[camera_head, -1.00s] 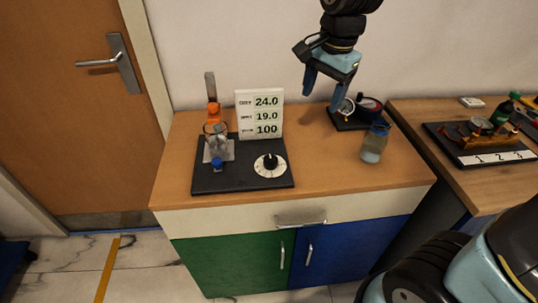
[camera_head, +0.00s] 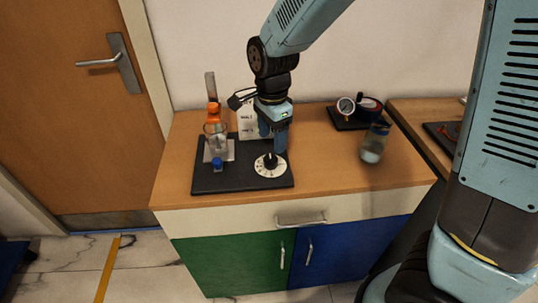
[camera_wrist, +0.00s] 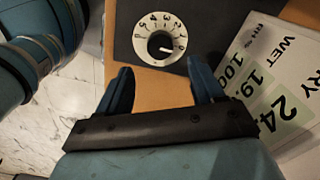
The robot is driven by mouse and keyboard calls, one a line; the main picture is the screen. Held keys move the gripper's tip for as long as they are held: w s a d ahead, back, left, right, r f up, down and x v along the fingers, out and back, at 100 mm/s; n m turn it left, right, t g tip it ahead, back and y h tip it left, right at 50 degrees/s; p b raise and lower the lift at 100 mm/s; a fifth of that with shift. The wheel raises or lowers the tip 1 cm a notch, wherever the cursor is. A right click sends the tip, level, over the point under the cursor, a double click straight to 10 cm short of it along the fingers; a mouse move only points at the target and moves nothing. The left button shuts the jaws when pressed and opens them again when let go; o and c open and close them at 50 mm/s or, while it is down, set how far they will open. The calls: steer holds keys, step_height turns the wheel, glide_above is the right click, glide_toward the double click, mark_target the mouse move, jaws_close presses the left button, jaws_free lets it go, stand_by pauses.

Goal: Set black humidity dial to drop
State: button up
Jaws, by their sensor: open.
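The black dial knob (camera_head: 270,160) sits on a round white numbered plate (camera_head: 267,171) at the front right of a black board (camera_head: 235,182). In the wrist view the knob (camera_wrist: 160,44) and its plate (camera_wrist: 152,22) show just beyond my fingertips. A light mark on the knob appears to point near the 0; I cannot make out a drop symbol. My gripper (camera_head: 274,145) is above and slightly behind the dial, pointing down. Its fingers are apart and empty in the wrist view (camera_wrist: 160,75). The white display (camera_head: 245,128) is partly hidden behind my gripper; WET shows in the wrist view.
Left of the dial on the board stand an orange-topped item (camera_head: 213,113), a glass vessel (camera_head: 216,139) and a blue knob (camera_head: 217,164). A jar (camera_head: 374,143) and a gauge (camera_head: 346,106) are at the right.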

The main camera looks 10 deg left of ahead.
mark_target(272, 158)
step_height(272, 158, down, 7)
steer(key=shift+f, duration=0.1)
stand_by(0.3)
steer(key=shift+c, duration=0.5)
